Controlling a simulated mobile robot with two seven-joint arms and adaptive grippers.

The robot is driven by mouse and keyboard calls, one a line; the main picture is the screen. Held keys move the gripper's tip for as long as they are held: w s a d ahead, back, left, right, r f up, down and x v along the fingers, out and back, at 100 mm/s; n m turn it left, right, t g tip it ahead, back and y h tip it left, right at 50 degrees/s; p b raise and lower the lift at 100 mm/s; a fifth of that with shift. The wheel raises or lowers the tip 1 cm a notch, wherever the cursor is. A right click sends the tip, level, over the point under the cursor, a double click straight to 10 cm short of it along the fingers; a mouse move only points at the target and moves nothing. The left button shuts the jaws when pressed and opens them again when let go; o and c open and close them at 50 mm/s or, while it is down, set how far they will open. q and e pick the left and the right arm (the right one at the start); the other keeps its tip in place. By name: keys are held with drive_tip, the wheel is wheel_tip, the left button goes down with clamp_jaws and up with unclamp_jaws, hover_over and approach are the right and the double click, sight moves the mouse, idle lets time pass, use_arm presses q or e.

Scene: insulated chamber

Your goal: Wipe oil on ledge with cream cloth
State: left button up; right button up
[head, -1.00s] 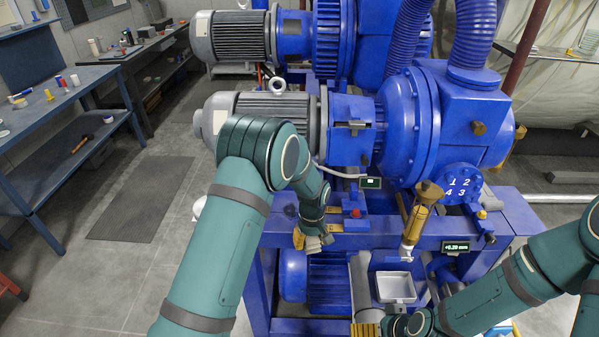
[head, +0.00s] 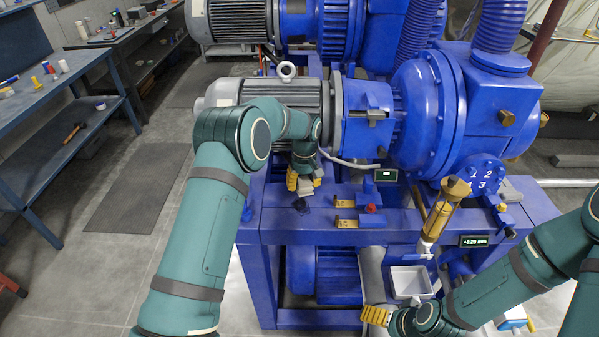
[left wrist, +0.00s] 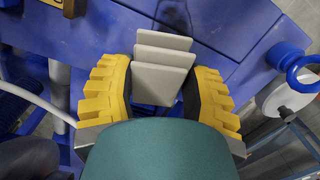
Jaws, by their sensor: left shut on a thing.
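My left gripper (head: 304,182) is shut on the cream cloth (left wrist: 160,68), which shows as folded pale layers between the yellow fingers in the left wrist view. In the head view the cloth (head: 304,187) is a small pale patch just above the blue ledge (head: 273,217). A dark oil spot (head: 301,204) lies on the ledge right below the cloth. I cannot tell whether the cloth touches the ledge. My right gripper (head: 376,315) is low at the front, its yellow fingers partly seen and its opening unclear.
A grey motor (head: 270,93) and blue pump (head: 430,108) stand behind the ledge. A red knob (head: 371,208) and brass plates are right of the oil. A brass cylinder (head: 442,205) and a white tray (head: 410,282) are further right.

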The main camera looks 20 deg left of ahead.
use_arm(q)
drive_tip(key=w+r, duration=0.1)
drive_tip(key=w+r+t, duration=0.1)
drive_tip(key=shift+a+r, duration=0.35)
drive_tip(key=shift+r, duration=0.05)
drive_tip(key=shift+s+d+f+b, duration=0.1)
drive_tip(key=shift+f+b, duration=0.5)
drive_tip(key=shift+f, duration=0.3)
drive_tip(key=shift+f+b, duration=0.5)
drive_tip(key=shift+f, duration=0.45)
drive_tip(key=shift+s+f+b, duration=0.1)
drive_tip(key=shift+f+b, duration=0.35)
drive_tip(key=shift+f, duration=0.35)
drive_tip(key=shift+s+f, duration=0.1)
drive_tip(key=shift+f, duration=0.1)
drive_tip(key=shift+s+f, duration=0.1)
drive_tip(key=shift+f, duration=0.1)
drive_tip(key=shift+f+b, duration=0.35)
drive_tip(key=shift+f, duration=0.15)
drive_tip(key=shift+s, duration=0.15)
